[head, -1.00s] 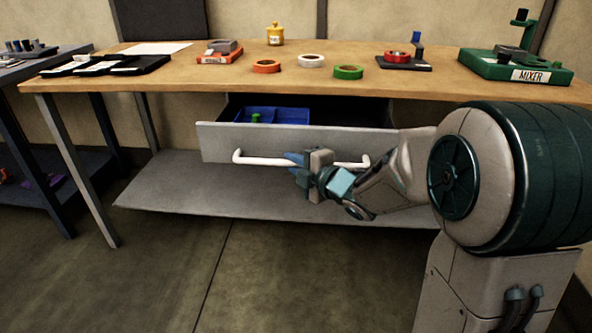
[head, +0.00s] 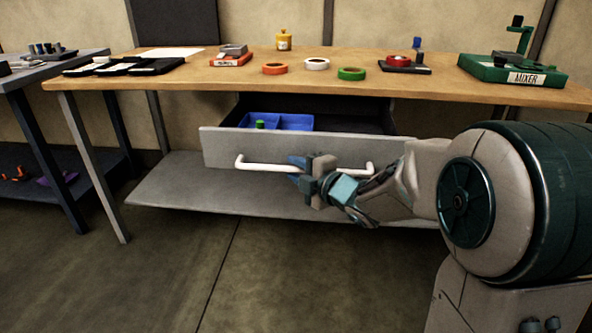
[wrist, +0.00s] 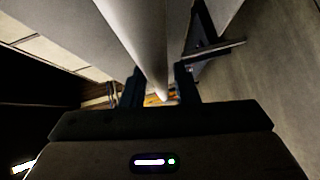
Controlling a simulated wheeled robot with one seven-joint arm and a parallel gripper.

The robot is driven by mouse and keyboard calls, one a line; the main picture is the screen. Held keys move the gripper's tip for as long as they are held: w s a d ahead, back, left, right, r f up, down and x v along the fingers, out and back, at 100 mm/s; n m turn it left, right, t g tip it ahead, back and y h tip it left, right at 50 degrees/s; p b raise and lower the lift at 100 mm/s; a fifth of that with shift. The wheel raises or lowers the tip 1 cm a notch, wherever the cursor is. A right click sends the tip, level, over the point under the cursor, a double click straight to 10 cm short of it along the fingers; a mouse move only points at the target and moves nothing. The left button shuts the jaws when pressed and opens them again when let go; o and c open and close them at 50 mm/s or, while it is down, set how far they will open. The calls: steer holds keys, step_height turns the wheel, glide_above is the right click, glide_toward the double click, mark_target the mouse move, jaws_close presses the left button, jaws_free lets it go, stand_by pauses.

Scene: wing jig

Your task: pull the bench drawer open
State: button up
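The bench drawer (head: 225,147) is pulled part way out from under the wooden bench top (head: 200,75). Its grey front stands well forward of the bench edge, and its inside shows. A white bar handle (head: 262,168) runs across the front. My gripper (head: 298,170) is at the middle of the handle, with the bar passing between its fingers. In the wrist view the handle (wrist: 140,35) runs down between the two dark fingers of my gripper (wrist: 160,88), which look closed around it. The exact finger contact is partly hidden.
Inside the drawer is a blue divided bin (head: 285,122) with a green item (head: 260,124). A grey lower shelf (head: 180,190) lies below. The floor in front is clear.

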steer(key=shift+o, duration=0.3)
steer(key=shift+s+d+r, duration=0.15)
steer(key=shift+s+d, duration=0.1)
steer(key=shift+s, duration=0.05)
steer(key=p+v, duration=0.3)
steer(key=v, duration=1)
steer(key=shift+d+p, duration=0.1)
steer(key=shift+p, duration=0.25)
steer(key=d+r+m+g+h+p, duration=0.1)
steer(key=d+r+m+h+p, duration=0.9)
steer(key=r+m+p, duration=0.5)
steer(key=s+a+r+m+g+p, duration=0.2)
steer(key=s+r+m+g+p, duration=0.2)
steer(key=s+p, duration=0.4)
steer(key=s+a+r+m+g+p, duration=0.3)
steer(key=s+r+m+g+p, duration=0.2)
steer(key=s+p, duration=0.2)
steer(key=shift+s+r+p, duration=0.25)
steer(key=shift+s+p, duration=0.1)
steer(key=shift+s, duration=0.75)
